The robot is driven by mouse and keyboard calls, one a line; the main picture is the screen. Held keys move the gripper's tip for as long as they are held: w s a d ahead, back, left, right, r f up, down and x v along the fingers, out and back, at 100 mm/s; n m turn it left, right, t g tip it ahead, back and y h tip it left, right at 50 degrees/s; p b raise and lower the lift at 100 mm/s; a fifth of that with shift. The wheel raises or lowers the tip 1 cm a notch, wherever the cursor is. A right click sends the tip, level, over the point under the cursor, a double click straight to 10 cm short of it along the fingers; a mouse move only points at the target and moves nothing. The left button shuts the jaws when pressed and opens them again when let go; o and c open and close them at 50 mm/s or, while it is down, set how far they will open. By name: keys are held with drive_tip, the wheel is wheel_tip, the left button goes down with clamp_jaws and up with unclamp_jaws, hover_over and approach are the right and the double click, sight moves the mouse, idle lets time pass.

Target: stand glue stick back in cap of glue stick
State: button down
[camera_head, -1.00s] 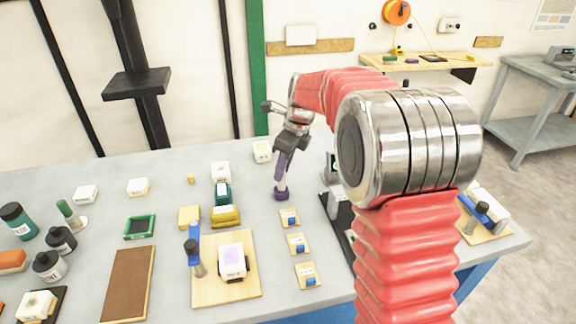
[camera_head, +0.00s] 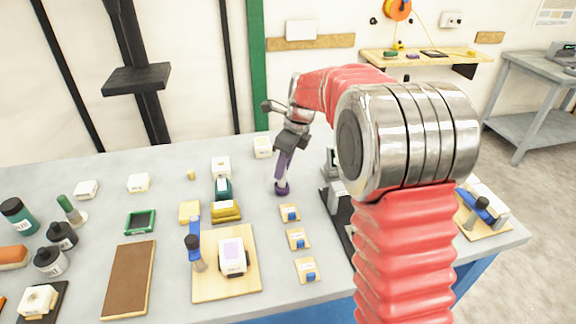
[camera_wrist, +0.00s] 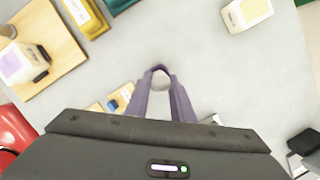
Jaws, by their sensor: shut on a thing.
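My gripper (camera_head: 283,168) points down over the back middle of the bench, its purple fingers shut on the glue stick. In the wrist view, my gripper (camera_wrist: 164,92) has the pale round end of the glue stick (camera_wrist: 161,82) between its fingers. The rest of the stick is hidden by the fingers. A dark purple round piece, which looks like the cap of the glue stick (camera_head: 282,189), shows right under the fingertips at bench level. I cannot tell whether the stick is inside the cap or only above it.
A yellow block (camera_head: 226,211) and a wooden board (camera_head: 215,285) with a white device lie to the left. Small wooden pieces with blue parts (camera_head: 290,212) are in front. A white block (camera_head: 262,147) stands behind. A black-based apparatus (camera_head: 336,205) is close on the right.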

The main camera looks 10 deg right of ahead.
drive_tip(key=shift+f, duration=0.5)
drive_tip(key=c, duration=1.5)
unclamp_jaws()
drive_tip(key=shift+o, duration=0.2)
drive_tip(key=v, duration=1.3)
drive_tip(key=shift+r, duration=0.35)
